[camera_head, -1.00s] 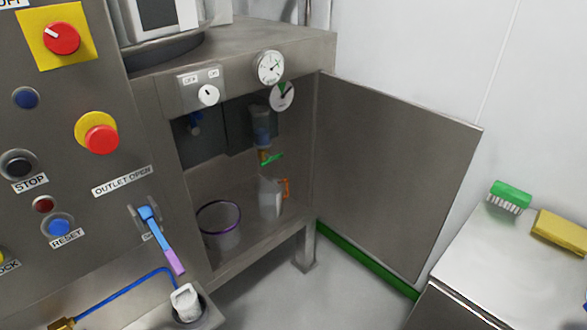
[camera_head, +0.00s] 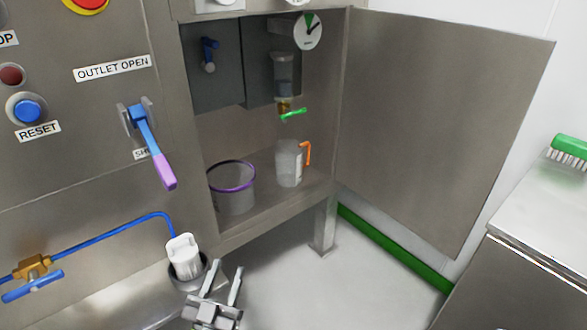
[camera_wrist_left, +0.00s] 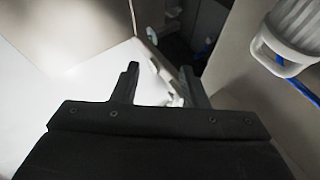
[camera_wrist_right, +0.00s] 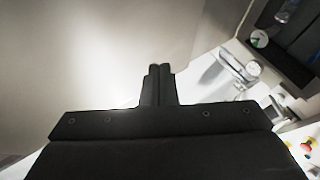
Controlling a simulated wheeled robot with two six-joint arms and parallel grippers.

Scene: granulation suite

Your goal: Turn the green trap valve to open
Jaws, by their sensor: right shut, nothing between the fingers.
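The green trap valve (camera_head: 293,114) is a small green lever on a brass fitting under a clear trap bowl (camera_head: 286,78), inside the open cabinet. The lever lies nearly level, tilted slightly up to the right. My left gripper (camera_head: 228,270) is open and empty, low in front of the cabinet and well below the valve. Its spread fingers also show in the left wrist view (camera_wrist_left: 160,85). My right gripper (camera_wrist_right: 158,70) is shut and empty in the right wrist view, over a plain pale surface; it is outside the head view.
A clear jug with an orange handle (camera_head: 289,163) stands below the valve. A purple-rimmed bucket (camera_head: 232,188) is left of it. The cabinet door (camera_head: 435,120) stands open to the right. A blue-and-purple outlet lever (camera_head: 150,145) and a white-capped container (camera_head: 185,256) are on the left.

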